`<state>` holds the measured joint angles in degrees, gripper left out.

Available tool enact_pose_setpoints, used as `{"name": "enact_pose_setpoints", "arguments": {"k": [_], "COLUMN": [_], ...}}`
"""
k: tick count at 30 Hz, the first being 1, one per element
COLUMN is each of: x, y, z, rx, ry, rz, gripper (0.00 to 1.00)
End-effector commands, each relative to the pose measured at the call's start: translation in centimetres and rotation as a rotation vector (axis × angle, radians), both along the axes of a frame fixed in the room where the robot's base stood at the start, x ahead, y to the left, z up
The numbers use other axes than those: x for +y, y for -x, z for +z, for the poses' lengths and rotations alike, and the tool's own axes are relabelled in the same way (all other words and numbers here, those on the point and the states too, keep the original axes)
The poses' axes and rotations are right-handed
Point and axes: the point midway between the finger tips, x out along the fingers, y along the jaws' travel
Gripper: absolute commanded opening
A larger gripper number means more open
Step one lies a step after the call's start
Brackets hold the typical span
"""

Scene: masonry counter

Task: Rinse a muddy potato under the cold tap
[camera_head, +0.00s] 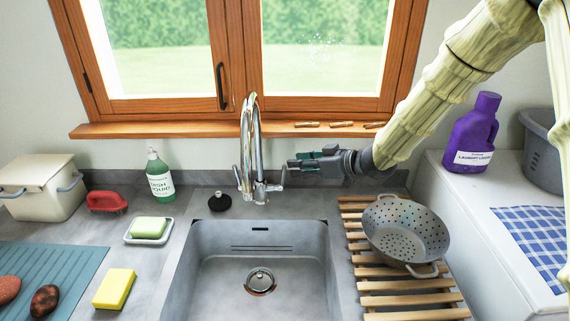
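A dark brown, muddy-looking potato (45,300) lies on the ribbed blue-grey mat (70,262) at the lower left. A redder potato (8,289) lies beside it, partly cut off by the picture edge. The chrome tap (251,150) stands behind the grey sink (213,257), with a lever on each side. No water stream shows below its spout. My gripper (294,164) points left, close to the tap's right lever (282,175). I cannot tell whether it touches the lever, or whether its fingers are open. No potato shows in it.
A colander (409,232) sits on the wooden slatted rack (395,285) right of the sink. A yellow sponge (114,288), soap dish (148,231), green bottle (160,183) and black plug (220,202) surround the sink's left side. The basin is empty.

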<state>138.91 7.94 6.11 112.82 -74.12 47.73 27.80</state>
Motion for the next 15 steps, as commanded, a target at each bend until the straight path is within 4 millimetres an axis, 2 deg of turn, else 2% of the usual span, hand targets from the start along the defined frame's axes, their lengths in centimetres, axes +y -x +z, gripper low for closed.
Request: {"name": "enact_pose_setpoints", "arguments": {"k": [6, 15], "x": [2.7, 4.6], "y": [-1.8, -3.1], "z": [-1.5, -2.5], "rx": [0.004, 0.002], "ry": [0.001, 0.001], "rz": [0.0, -0.002], "gripper": [0.33, 0.33]}}
